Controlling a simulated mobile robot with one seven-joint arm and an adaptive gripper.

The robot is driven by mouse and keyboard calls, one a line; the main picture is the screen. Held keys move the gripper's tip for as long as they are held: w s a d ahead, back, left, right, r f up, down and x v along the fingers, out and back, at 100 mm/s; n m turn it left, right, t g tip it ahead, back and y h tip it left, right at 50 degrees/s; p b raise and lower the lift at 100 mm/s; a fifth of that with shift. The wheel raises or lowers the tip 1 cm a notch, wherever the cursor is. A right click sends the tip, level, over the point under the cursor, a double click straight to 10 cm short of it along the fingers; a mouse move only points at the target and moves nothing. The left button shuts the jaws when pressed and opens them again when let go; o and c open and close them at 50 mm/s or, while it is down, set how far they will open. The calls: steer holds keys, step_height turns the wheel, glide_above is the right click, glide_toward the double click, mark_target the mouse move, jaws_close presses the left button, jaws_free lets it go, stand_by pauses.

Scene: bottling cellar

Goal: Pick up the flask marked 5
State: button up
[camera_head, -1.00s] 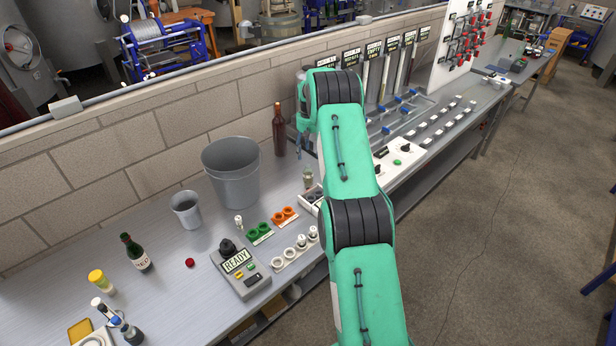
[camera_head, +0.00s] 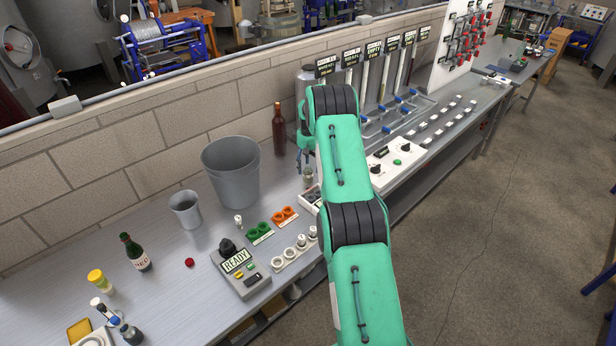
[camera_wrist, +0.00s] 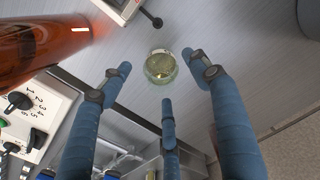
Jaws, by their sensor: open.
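A small round glass flask with a yellow-green tint (camera_wrist: 160,67) stands on the bench in the wrist view, seen from above; no number on it is readable. In the head view a small glass vessel (camera_head: 308,177) stands beside my arm, apparently the same flask. My gripper (camera_wrist: 160,76) is open, its three blue fingers spread around the flask's place in the wrist view. No finger visibly touches the flask. In the head view my arm hides most of the gripper.
A white panel with knobs (camera_head: 392,160) lies to the right. Free bench shows around the flask.

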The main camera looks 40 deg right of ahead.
mark_target(308, 174)
stand_by(0.3)
steer(key=shift+a+f, duration=0.15)
steer(key=shift+f, duration=2.45)
steer(key=c, duration=1.3)
steer(key=shift+c, duration=0.2)
steer(key=shift+r, duration=0.1)
steer(key=shift+r, duration=4.95)
